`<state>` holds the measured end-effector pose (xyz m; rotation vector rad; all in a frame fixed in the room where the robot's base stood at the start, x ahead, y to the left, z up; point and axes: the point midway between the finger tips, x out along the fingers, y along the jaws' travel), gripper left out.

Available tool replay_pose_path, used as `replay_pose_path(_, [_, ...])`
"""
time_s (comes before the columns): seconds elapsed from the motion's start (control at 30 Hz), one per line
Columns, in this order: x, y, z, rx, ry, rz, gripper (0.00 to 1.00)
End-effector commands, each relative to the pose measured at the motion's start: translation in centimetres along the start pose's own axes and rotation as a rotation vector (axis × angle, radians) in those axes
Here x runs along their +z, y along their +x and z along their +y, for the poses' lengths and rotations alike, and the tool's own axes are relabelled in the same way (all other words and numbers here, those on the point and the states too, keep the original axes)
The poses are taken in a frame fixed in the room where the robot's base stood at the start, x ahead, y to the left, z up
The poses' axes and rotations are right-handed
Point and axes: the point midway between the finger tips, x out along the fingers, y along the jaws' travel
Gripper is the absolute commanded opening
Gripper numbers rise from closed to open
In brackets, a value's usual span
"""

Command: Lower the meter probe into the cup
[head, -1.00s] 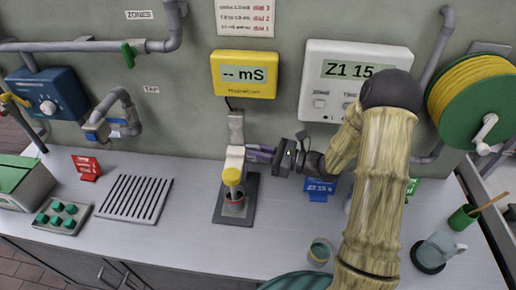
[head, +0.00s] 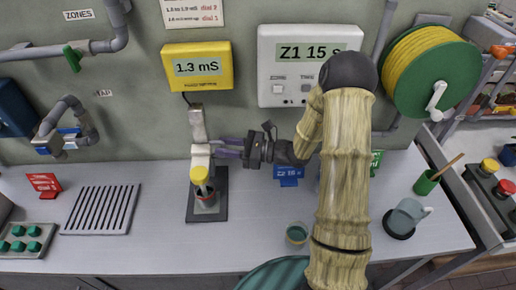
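The yellow-capped meter probe (head: 200,175) hangs on the white stand arm, with its lower end inside a small cup (head: 206,203). The cup has a red rim band and stands on the dark stand base (head: 222,208). The yellow meter (head: 198,67) on the wall reads 1.3 mS. My gripper (head: 226,149) reaches in from the right, its purple-grey fingers at the stand arm beside and above the probe. Whether the fingers are shut on the stand arm is too small to tell. The probe's tip is hidden in the cup.
A glass cup (head: 297,235) stands at the front edge of the counter (head: 255,240). A grey jug (head: 408,217) stands on a dark round mat at right. A slotted drain plate (head: 101,209) lies at left. A blue Z1 sign (head: 288,174) stands behind my arm.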

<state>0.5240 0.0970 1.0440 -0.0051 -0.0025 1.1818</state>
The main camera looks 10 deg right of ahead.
Motion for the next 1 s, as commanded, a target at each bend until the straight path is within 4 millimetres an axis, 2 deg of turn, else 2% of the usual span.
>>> replay_pose_path(0.7, [-0.2, -13.8, 0.0, -0.005, 0.0, 0.001, 0.3])
replay_pose_path(0.83, [-0.1, -15.5, 0.0, -0.001, -0.001, 0.001, 0.3])
replay_pose_path(1.0, [-0.1, -16.6, -0.1, -0.006, 0.001, 0.001, 0.3])
